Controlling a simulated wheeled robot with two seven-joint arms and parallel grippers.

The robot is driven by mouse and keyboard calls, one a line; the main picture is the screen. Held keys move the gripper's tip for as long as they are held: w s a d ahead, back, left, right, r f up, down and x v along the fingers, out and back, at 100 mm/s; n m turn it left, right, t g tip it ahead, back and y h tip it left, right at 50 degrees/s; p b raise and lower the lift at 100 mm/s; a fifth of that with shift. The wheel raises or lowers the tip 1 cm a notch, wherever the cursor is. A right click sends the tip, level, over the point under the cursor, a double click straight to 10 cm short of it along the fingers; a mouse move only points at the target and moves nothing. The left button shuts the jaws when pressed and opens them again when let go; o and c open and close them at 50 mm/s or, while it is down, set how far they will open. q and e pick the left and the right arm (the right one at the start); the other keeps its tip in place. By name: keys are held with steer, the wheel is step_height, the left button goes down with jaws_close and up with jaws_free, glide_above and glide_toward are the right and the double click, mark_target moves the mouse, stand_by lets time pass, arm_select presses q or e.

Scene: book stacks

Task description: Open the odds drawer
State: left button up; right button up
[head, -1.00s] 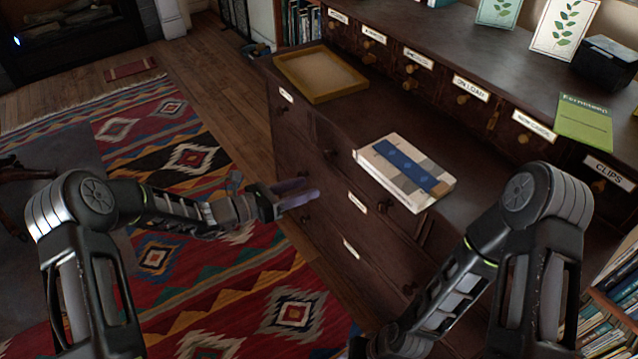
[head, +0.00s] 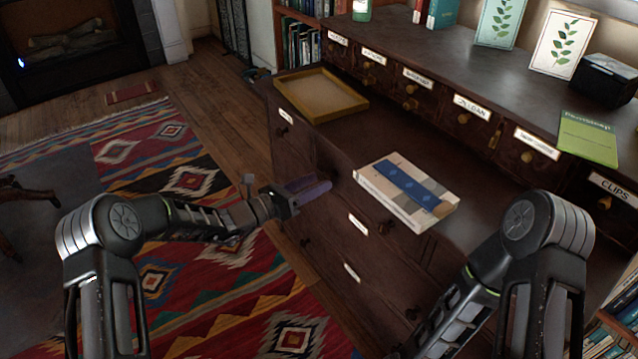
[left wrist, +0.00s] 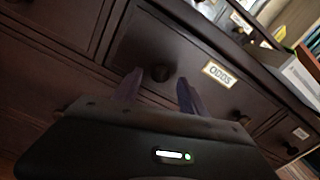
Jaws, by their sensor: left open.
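The odds drawer (left wrist: 235,100) is a dark wood front with a white "ODDS" label (left wrist: 219,75) in the left wrist view. The drawer looks shut. In the head view, my left gripper (head: 308,189) is open, with its purplish fingers pointing at the front of the dark cabinet (head: 320,150). I cannot tell whether the fingers touch the drawer front. My right arm reaches down at the lower right, and its gripper is out of view.
A patterned book (head: 405,195) lies on the cabinet's front ledge, with a yellow tray (head: 320,95) at its far left. Small labelled drawers (head: 460,115) line the back. Other knobs (head: 388,228) stick out of the front. A patterned rug (head: 190,245) covers the floor.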

arm_select(q)
steer(key=shift+x, duration=0.85)
steer(key=shift+c, duration=0.4)
jaws_close()
stand_by(0.4)
